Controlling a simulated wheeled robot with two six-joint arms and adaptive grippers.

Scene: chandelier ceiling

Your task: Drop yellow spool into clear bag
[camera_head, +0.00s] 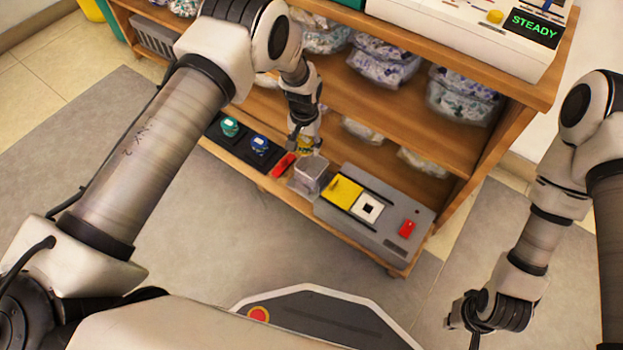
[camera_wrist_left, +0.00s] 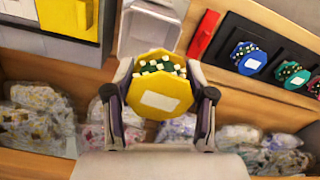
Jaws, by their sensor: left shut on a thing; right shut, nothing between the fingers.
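My left gripper (camera_head: 303,141) is shut on the yellow spool (camera_wrist_left: 161,100), an eight-sided disc with a white label and green-and-white bits on top. In the head view the gripper mostly hides the spool. The clear bag (camera_head: 311,176), a pale open-topped container, sits on the lower shelf just below and in front of the gripper. In the left wrist view the spool overlaps the near edge of the clear bag (camera_wrist_left: 131,42), apart from the bag's middle. My right gripper (camera_head: 474,322) is shut and empty, low at the right, far from the shelf.
A black tray with a green spool (camera_head: 229,126) and a blue spool (camera_head: 260,144) lies left of the bag, with a red block (camera_head: 284,164) between. A grey box with a yellow panel (camera_head: 344,191) stands right. Bagged items (camera_head: 383,68) fill the shelves behind.

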